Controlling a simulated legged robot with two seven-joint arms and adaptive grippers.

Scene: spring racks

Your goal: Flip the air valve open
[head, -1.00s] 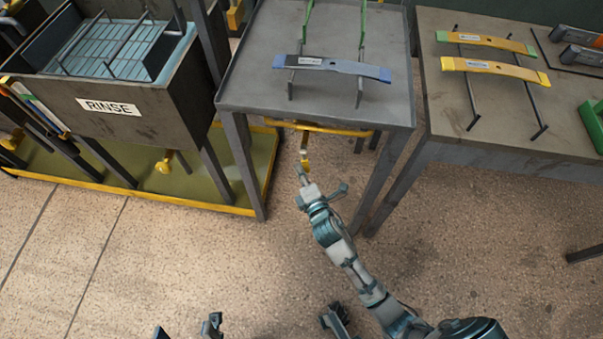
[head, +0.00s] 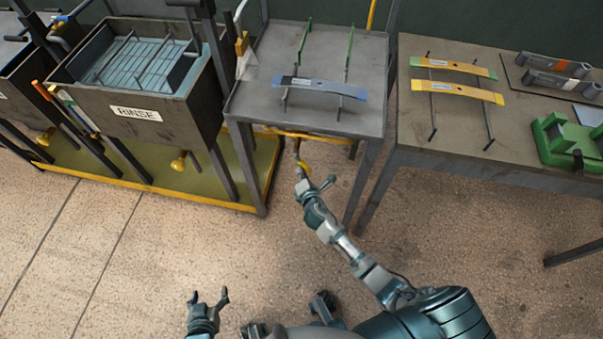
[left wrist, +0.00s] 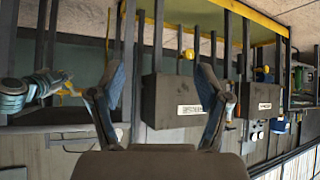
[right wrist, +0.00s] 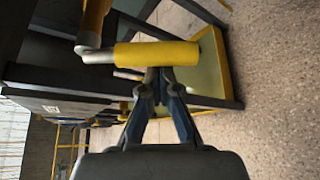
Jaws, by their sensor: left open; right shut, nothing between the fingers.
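The air valve shows under the front edge of the middle grey table, with a yellow handle (head: 306,167). In the right wrist view the yellow handle (right wrist: 160,53) lies level across the picture, joined by a silver elbow to an orange-yellow pipe (right wrist: 95,18). My right gripper (head: 299,177) is shut and empty, right at the handle. In the right wrist view its closed fingertips (right wrist: 160,80) overlap the handle's lower edge; I cannot tell if they touch. My left gripper (head: 209,296) is open and empty, low over the floor, away from the valve.
The middle table (head: 262,105) carries a blue-ended leaf spring (head: 315,87) on a rack. A table with yellow and green-ended springs (head: 458,91) stands right. The RINSE tank (head: 138,113) stands left over a yellow-edged tray. Floor in front is clear.

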